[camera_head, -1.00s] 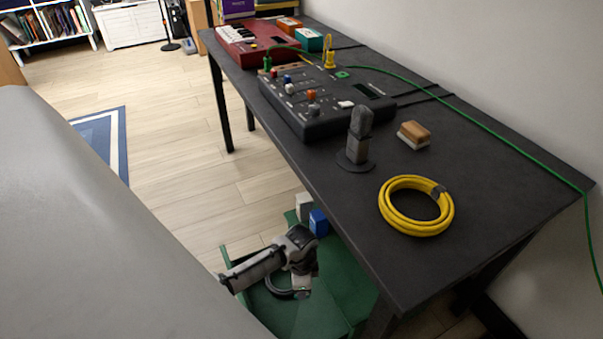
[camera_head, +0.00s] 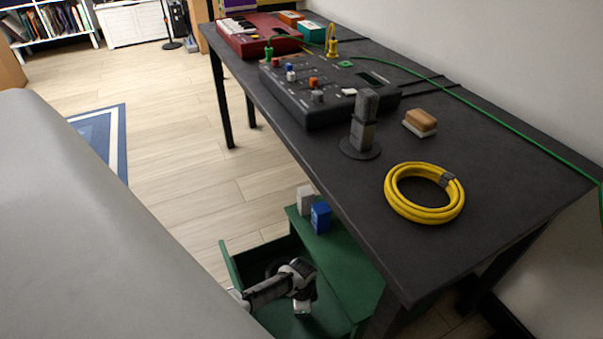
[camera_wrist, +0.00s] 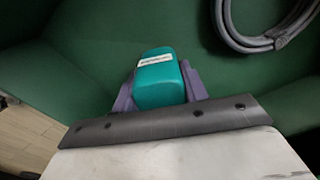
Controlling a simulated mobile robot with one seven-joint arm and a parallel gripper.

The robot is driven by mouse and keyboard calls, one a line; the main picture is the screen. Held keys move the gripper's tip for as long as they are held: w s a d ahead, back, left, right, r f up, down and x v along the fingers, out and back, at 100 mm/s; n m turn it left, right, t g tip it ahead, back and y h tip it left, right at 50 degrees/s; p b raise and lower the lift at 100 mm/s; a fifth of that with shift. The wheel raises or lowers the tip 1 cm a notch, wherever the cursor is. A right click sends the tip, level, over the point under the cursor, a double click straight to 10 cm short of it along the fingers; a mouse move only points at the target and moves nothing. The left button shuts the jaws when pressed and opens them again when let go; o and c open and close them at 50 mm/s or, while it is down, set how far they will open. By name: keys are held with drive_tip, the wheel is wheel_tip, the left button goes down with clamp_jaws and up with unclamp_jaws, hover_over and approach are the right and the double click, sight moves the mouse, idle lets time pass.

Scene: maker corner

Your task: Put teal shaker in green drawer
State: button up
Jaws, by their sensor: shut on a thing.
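The teal shaker (camera_wrist: 158,80) is between the purple fingers of my gripper (camera_wrist: 160,92) in the wrist view, with a pale label on its end. My gripper is shut on it. Green surfaces of the drawer lie around and beyond it in that view. In the head view my gripper (camera_head: 303,308) reaches down into the open green drawer (camera_head: 231,268); the shaker is not clearly visible there. I cannot tell whether the shaker touches the drawer floor.
A grey cable coil (camera_wrist: 262,40) lies in the drawer, at the upper right of the wrist view.

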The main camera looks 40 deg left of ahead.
drive_tip(key=shift+f, duration=1.15)
drive_tip(key=shift+f, duration=0.2)
drive_tip(key=o, duration=1)
drive_tip(key=shift+r, duration=0.1)
wheel_tip(320, 180, up, 12)
drive_tip(key=p, duration=0.2)
drive_tip(key=shift+r+p, duration=0.15)
drive_tip(key=shift+p, duration=0.25)
